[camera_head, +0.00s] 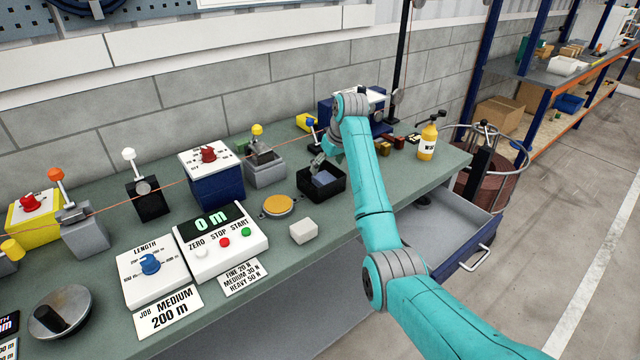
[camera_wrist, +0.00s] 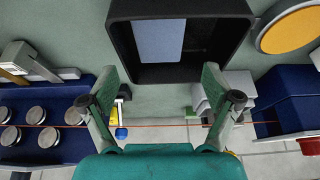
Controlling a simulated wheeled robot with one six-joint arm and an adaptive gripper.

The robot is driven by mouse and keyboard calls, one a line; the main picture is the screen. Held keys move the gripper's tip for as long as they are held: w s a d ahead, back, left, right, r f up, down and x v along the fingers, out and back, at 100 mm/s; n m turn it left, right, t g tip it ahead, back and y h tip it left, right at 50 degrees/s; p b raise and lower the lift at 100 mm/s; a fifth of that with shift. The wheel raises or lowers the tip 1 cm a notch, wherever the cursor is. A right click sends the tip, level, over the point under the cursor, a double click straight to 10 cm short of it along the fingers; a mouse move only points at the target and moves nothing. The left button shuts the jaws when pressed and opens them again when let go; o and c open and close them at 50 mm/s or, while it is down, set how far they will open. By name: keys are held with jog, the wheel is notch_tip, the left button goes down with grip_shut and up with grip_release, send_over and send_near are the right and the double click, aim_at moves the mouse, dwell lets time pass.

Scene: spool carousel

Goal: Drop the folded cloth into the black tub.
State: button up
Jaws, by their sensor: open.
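The black tub (camera_head: 325,196) stands on the green bench near its middle. It also shows at the top of the wrist view (camera_wrist: 122,42). The folded cloth (camera_wrist: 158,40) is a flat, pale blue-grey rectangle lying inside the tub; it also shows there in the head view (camera_head: 323,178). My gripper (camera_head: 318,163) is at the tub's back edge, and part of it is hidden by my arm. In the wrist view my gripper (camera_wrist: 164,82) is open, its two fingers spread with nothing between them, apart from the cloth.
A yellow disc (camera_head: 278,206) and a white block (camera_head: 303,231) lie near the tub. A grey lever block (camera_head: 264,168) and a blue box (camera_head: 216,186) stand to the left. A yellow bottle (camera_head: 428,140) stands at right. An open drawer (camera_head: 455,225) juts out below the bench.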

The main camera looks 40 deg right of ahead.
jog(key=v, duration=0.7)
jog(key=shift+r, duration=0.15)
jog(key=shift+s, duration=0.2)
